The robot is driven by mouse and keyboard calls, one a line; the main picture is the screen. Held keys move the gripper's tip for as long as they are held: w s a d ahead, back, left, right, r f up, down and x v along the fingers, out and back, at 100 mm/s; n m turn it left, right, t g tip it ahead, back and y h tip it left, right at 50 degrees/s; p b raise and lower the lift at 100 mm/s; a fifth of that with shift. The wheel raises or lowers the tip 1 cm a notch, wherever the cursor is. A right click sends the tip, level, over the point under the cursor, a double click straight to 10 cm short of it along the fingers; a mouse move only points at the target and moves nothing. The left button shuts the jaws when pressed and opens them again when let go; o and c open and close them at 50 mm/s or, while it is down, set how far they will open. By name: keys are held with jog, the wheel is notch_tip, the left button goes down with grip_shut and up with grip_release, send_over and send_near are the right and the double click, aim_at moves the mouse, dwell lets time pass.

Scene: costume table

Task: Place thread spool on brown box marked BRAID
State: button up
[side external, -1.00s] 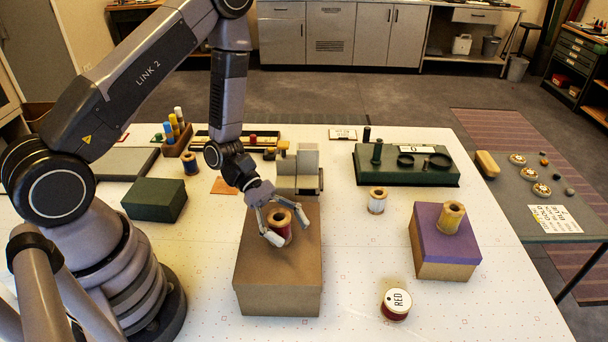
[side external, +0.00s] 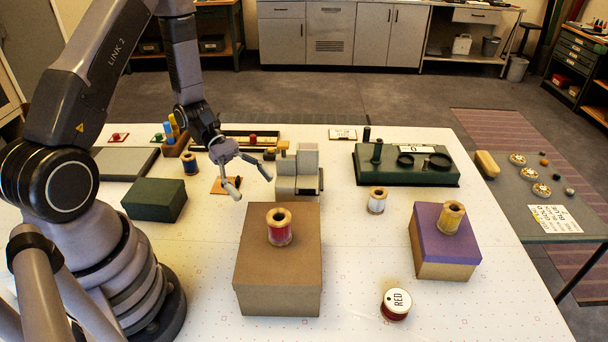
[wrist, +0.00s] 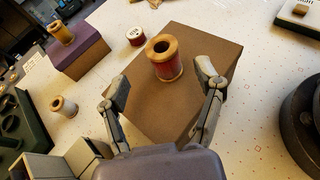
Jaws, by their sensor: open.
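A thread spool with red thread and tan wooden ends (side external: 279,229) stands upright on top of the brown box (side external: 277,283). In the wrist view the red spool (wrist: 164,62) stands on the brown box top (wrist: 150,105), and no BRAID marking shows on the faces in view. My gripper (side external: 253,184) is open and empty, up and to the left of the spool and apart from it. In the wrist view its two fingers (wrist: 163,83) are spread wide with nothing between them.
A purple-topped box (side external: 446,237) with a gold spool stands to the right. A white spool (side external: 377,200) and a round tin marked RED (side external: 396,304) stand on the table. A grey machine (side external: 298,172) is behind the brown box; a dark green box (side external: 154,200) is left.

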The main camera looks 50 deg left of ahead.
jog(key=shift+a+r, duration=0.25)
jog(key=shift+a, duration=0.15)
jog(key=s+a+r+m+t+y, duration=0.1)
jog(key=s+r+m+y, duration=0.3)
jog(key=r+m, duration=0.2)
jog(key=s+a+r+m+t+y, duration=0.1)
jog(key=s+r+m+y, duration=0.3)
jog(key=r, duration=0.5)
jog(key=s+a+r+m+t+y, duration=0.1)
jog(key=s+r+m+t+y, duration=0.2)
jog(key=r+m, duration=0.4)
jog(key=shift+s+a+r+m+y, duration=0.25)
jog(key=shift+s+m+y, duration=0.5)
jog(key=shift+y, duration=0.45)
